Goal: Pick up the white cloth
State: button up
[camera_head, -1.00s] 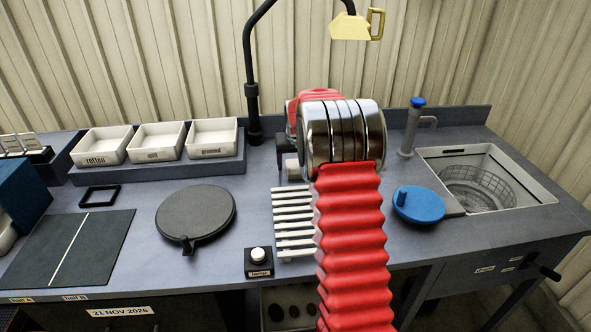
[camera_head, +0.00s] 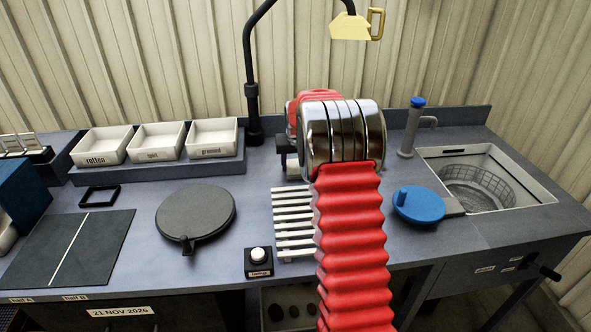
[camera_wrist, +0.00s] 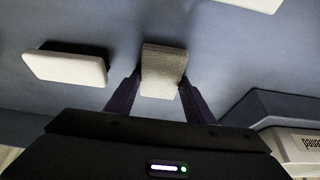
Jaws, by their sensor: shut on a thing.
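The white cloth (camera_wrist: 163,68) looks like a folded, pale grey-beige textured pad in the wrist view. My gripper (camera_wrist: 160,88) has its two dark fingers against the left and right sides of the cloth, shut on it. In the head view my red arm and its silver wrist rings hide most of the gripper. Only a dark part of it shows left of the rings, with a small pale piece at its lower end that appears to be the cloth (camera_head: 293,167). Whether the cloth touches the bench is hard to tell.
A white block on a dark base (camera_wrist: 65,68) lies left of the cloth in the wrist view. White slats (camera_head: 292,222), a button box (camera_head: 259,266), a black round lid (camera_head: 196,215) and a blue disc (camera_head: 420,205) surround my arm. Labelled white trays (camera_head: 157,142) stand at the back left.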

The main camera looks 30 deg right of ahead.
aim_at(296, 167)
jog(key=c, duration=0.4)
jog(key=shift+o, duration=0.2)
jog(key=shift+r, duration=0.1)
notch_tip(296, 167, up, 10)
dwell(0.6)
jog(key=o, duration=0.5)
jog(key=c, duration=0.4)
jog(key=shift+s, duration=0.15)
